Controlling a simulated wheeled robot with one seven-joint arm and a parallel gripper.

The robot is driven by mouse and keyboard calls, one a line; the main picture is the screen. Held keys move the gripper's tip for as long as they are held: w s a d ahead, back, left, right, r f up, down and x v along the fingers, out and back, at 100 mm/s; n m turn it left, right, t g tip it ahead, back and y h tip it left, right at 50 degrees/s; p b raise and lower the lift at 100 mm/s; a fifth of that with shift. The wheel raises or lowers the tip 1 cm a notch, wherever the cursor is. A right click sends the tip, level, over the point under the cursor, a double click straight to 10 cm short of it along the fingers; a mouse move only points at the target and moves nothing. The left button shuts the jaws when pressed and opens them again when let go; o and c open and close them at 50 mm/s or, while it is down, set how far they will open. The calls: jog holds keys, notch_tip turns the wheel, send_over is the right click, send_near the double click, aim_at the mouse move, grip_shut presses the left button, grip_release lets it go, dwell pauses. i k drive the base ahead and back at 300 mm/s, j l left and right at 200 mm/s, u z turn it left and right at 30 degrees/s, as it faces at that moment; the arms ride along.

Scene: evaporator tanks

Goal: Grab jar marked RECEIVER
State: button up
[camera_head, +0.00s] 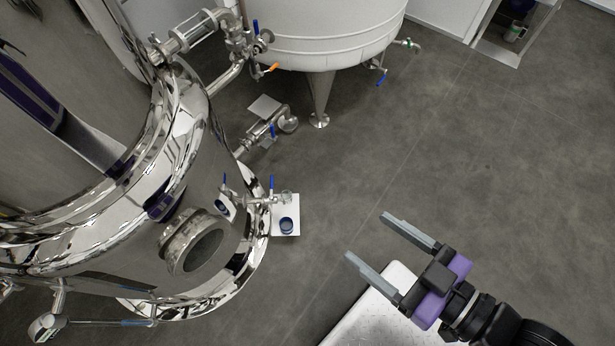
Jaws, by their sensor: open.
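No label reading RECEIVER is legible in this view. A small round dark blue item (287,225), perhaps a jar or its lid, sits on a white plate (291,202) below a small valve on the steel tank. My gripper (367,236) is open and empty at the lower right. Its fingers point up-left, to the right of the white plate and apart from it.
A large shiny steel tank (190,180) with a round port fills the left. A white tank (320,30) on a steel leg stands at the top, with blue-handled valves sticking out. A white surface (370,315) lies below my gripper. The grey floor at right is clear.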

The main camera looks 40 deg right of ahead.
aim_at(286, 194)
jog(key=k+l+z, duration=0.2)
jog(key=k, duration=0.15)
jog(key=i+u, duration=0.95)
jog(key=k, duration=0.1)
